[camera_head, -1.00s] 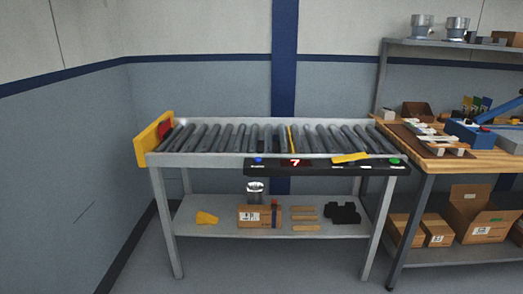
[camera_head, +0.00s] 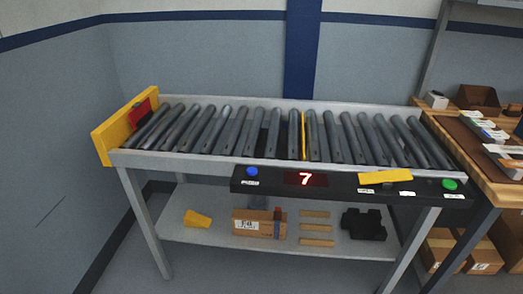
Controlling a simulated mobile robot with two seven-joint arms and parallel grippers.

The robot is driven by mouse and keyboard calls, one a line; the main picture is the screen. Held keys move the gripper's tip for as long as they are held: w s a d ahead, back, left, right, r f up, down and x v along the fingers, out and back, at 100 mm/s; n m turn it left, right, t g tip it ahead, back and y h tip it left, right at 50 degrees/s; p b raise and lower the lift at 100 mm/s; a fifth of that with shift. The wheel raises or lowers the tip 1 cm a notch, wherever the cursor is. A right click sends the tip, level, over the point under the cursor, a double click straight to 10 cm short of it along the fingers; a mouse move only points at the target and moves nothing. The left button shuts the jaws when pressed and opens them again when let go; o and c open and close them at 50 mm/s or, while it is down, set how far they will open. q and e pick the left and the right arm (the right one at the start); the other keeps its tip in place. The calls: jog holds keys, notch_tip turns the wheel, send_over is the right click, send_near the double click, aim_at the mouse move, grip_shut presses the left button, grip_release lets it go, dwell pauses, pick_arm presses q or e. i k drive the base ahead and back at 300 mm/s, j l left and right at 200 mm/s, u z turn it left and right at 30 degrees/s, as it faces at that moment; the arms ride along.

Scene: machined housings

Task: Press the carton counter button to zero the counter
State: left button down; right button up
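A black control panel (camera_head: 340,184) runs along the front right edge of the roller conveyor (camera_head: 270,137). On the panel, a blue button (camera_head: 252,171) sits at the left end with a small label below it. To its right a red display (camera_head: 306,179) shows the digit 7. A green button (camera_head: 450,185) is at the panel's right end. A yellow piece (camera_head: 385,176) lies over the panel's upper edge. I cannot read the small labels. Neither of my grippers shows in the head view.
A yellow end plate (camera_head: 118,126) with a red part (camera_head: 140,112) closes the conveyor's left end. The lower shelf (camera_head: 180,231) holds a carton (camera_head: 258,224), a yellow part and a black part. A wooden bench (camera_head: 485,178) adjoins on the right. Floor in front is largely out of view.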

aim_at(251, 171)
jog(key=i+l, duration=0.15)
jog(key=i, duration=0.25)
jog(key=i+l, duration=0.1)
jog(key=i, duration=0.3)
